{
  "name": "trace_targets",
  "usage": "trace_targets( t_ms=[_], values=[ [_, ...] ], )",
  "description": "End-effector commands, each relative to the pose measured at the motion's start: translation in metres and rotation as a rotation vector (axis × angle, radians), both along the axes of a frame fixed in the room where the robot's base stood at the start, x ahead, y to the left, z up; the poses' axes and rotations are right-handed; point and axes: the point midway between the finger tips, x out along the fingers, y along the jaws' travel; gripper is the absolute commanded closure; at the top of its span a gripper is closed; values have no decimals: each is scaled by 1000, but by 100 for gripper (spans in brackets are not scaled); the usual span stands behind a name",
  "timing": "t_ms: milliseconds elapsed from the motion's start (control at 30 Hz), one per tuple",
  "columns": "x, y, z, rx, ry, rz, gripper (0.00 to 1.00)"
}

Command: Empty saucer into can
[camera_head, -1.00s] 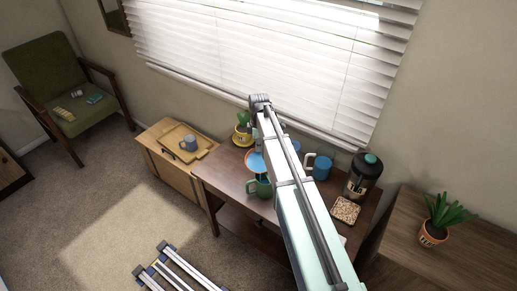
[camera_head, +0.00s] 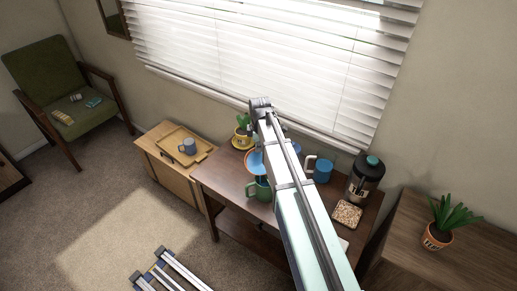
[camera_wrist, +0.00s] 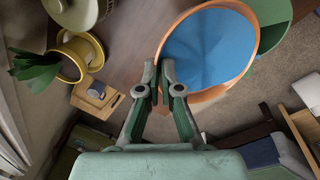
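An orange-rimmed saucer with a blue face (camera_wrist: 208,52) fills the upper middle of the wrist view. In the head view, the saucer (camera_head: 256,162) shows beside my arm, just above the green mug in the picture. My gripper (camera_wrist: 159,72) has its fingers close together at the saucer's left rim and appears shut on it. My gripper is hidden behind my arm in the head view. A green mug (camera_head: 260,190) stands on the brown table; its green side (camera_wrist: 268,85) shows partly behind the saucer. I see no clearly recognisable can. Whether the saucer carries anything is unclear.
The brown table (camera_head: 215,178) also holds a yellow-potted plant (camera_head: 243,137), a blue mug (camera_head: 322,170), a dark jar (camera_head: 364,178) and a square dish of granules (camera_head: 347,214). A wooden tray (camera_head: 168,140) sits on the low cabinet at left.

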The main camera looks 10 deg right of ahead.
Motion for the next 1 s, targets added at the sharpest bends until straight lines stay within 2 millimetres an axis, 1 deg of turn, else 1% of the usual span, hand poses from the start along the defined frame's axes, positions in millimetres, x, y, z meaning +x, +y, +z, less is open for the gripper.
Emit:
trace_targets(
  t_ms=[1000],
  values=[
    [-14, 1, 17, -21, -174, -1, 100]
  ],
)
